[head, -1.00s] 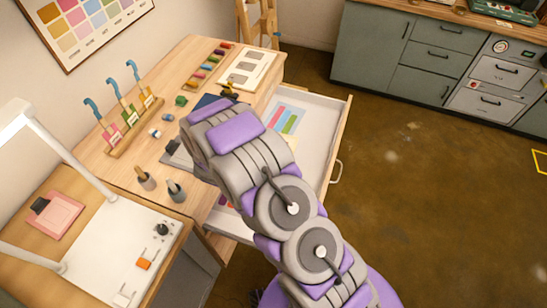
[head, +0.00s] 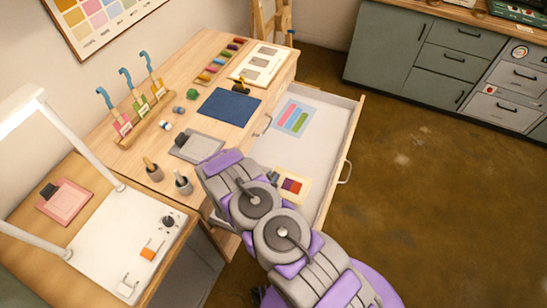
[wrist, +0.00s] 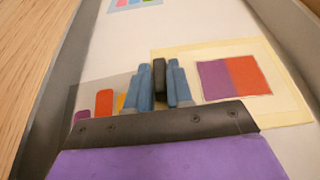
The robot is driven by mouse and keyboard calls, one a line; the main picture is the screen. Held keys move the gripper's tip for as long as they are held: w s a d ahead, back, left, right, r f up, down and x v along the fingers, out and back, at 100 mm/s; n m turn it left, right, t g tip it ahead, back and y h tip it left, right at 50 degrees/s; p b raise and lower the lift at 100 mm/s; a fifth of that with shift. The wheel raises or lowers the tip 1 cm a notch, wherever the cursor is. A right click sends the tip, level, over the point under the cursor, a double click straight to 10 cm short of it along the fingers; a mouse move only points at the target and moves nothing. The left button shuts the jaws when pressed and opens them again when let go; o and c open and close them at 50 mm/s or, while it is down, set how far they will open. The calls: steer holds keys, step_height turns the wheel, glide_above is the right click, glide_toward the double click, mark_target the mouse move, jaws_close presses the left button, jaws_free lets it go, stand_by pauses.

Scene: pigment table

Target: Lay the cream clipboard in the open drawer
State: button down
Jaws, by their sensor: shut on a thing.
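The cream clipboard (head: 303,178) shows over the open drawer (head: 330,150), with purple and red-orange squares on its sheet. In the wrist view the cream clipboard (wrist: 290,105) lies flat-looking ahead and to the right of my gripper (wrist: 158,82). The blue fingers are shut on its black clip. The pale drawer floor is around and beyond it; I cannot tell whether the board touches the floor. In the head view my arm hides my fingers and the clipboard's near left part.
A sheet with coloured stripes (head: 293,118) lies farther back in the drawer. Another sheet with coloured bars (wrist: 103,102) is left of my fingers. The drawer's left wall (wrist: 50,90) is close. The wooden desk holds a dark blue mat (head: 230,106) and a grey clipboard (head: 197,147).

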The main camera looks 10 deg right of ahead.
steer(key=b, duration=0.2)
glide_above(268, 163)
steer(key=shift+w+f, duration=0.15)
steer(key=shift+f, duration=0.45)
step_height(268, 163, down, 4)
steer(key=shift+d+r+b, duration=0.1)
steer(key=shift+r+b, duration=0.05)
steer(key=shift+b, duration=0.9)
steer(key=shift+r, duration=0.1)
steer(key=c, duration=1)
jaws_free()
